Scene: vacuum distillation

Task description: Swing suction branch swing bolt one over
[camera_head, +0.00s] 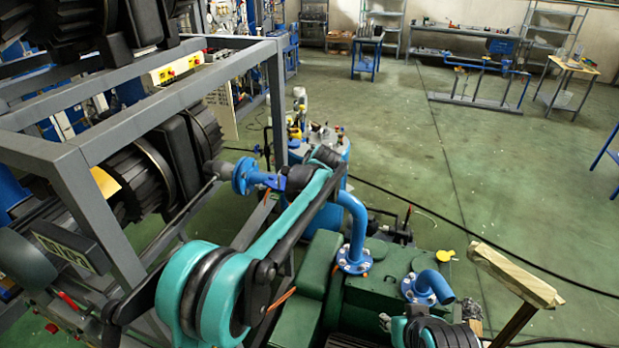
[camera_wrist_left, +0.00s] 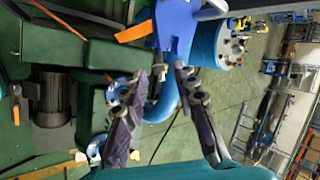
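The blue suction branch fitting (camera_head: 270,181), with a bolted flange (camera_head: 244,177) at its left end, sits left of my left arm's end in the head view. My left arm covers its right part. In the left wrist view a blue fitting (camera_wrist_left: 178,22) with an orange handle (camera_wrist_left: 135,32) fills the top centre. My left gripper (camera_wrist_left: 171,74) has its fingertips apart, just below the narrow lower end of this fitting. I cannot tell whether they touch it. I cannot make out an individual swing bolt.
A curved blue pipe (camera_head: 355,215) rises from the green machine (camera_head: 385,290) close to my left arm. A short blue elbow (camera_head: 430,286) stands to its right. A grey steel frame (camera_head: 85,150) borders the left. A wooden post (camera_head: 515,275) stands right. Open floor lies beyond.

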